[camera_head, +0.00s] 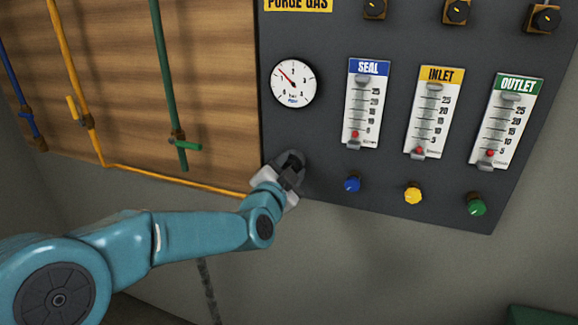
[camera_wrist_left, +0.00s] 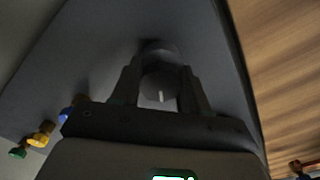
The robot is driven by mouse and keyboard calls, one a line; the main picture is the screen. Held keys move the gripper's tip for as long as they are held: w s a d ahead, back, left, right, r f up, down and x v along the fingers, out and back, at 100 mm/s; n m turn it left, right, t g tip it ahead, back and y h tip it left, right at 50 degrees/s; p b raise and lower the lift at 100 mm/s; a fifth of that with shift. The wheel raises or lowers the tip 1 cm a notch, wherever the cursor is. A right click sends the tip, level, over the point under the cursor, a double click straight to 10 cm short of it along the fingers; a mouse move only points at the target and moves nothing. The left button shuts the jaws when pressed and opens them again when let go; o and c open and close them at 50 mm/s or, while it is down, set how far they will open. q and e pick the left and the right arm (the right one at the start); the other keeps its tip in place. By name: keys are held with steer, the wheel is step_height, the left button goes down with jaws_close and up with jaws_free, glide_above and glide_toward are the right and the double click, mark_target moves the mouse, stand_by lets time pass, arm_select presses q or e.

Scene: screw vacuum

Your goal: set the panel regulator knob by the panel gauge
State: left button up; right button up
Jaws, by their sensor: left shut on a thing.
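The panel gauge (camera_head: 293,83) is a round white dial with a red needle pointing to the upper left, on the left side of the dark panel (camera_head: 330,30). The regulator knob (camera_wrist_left: 160,84) is dark and round with a pale mark pointing down in the left wrist view. My left gripper (camera_head: 291,165) is at the panel's lower left, below the gauge. Its fingers (camera_wrist_left: 159,90) sit on both sides of the knob and are shut on it. In the head view the gripper mostly hides the knob. My right gripper is out of view.
SEAL (camera_head: 364,103), INLET (camera_head: 434,112) and OUTLET (camera_head: 506,120) flow meters are to the right, above blue (camera_head: 352,184), yellow (camera_head: 413,194) and green (camera_head: 476,206) knobs. Coloured pipes (camera_head: 165,80) run over the wooden wall at left.

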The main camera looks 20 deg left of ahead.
arm_select(q)
steer(key=shift+r+m, duration=0.35)
steer(key=shift+m, duration=0.25)
steer(key=o, duration=0.8)
steer(key=shift+o, duration=1.2)
steer(key=shift+d+f, duration=0.1)
steer(key=shift+d, duration=0.05)
steer(key=shift+f, duration=0.1)
